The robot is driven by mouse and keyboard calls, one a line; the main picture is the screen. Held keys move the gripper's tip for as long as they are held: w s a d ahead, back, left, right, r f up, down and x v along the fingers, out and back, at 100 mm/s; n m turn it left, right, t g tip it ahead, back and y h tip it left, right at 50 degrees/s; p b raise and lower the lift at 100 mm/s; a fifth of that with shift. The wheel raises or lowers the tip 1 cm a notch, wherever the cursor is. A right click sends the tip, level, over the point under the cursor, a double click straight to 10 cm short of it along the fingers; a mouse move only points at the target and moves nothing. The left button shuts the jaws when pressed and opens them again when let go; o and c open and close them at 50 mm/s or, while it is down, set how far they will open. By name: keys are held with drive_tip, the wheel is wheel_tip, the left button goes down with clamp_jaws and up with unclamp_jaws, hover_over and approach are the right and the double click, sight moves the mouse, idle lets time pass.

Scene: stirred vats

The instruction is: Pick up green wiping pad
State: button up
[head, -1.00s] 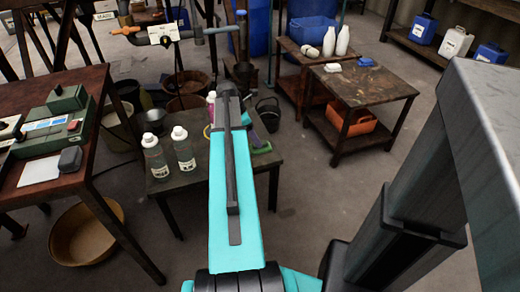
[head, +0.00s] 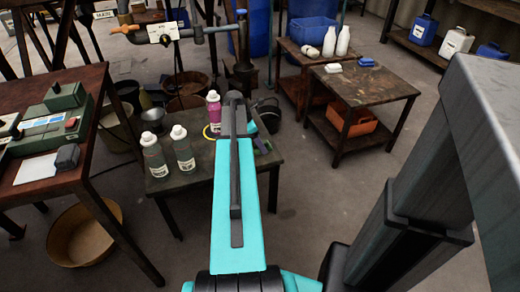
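The green wiping pad does not show clearly now; the part of the low dark table (head: 215,185) where green showed earlier is at the right end, beside my turquoise arm. A small dark and purplish shape is there, too small to make out. My gripper is hidden behind my own arm link, which runs up the middle of the view over this table. Only a bit of turquoise wrist shows past the link on its right. I cannot see the fingers or whether they hold anything.
Two white-capped bottles (head: 154,155) (head: 183,149) and a pink bottle (head: 213,112) stand on the low table, left of my arm. A wooden table with a green device (head: 66,97) is at left. A brown table (head: 368,88) stands at right.

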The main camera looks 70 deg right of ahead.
drive_tip(key=shift+x, duration=0.8)
drive_tip(key=shift+c, duration=0.2)
drive_tip(key=c, duration=1.2)
drive_tip(key=shift+r, duration=0.1)
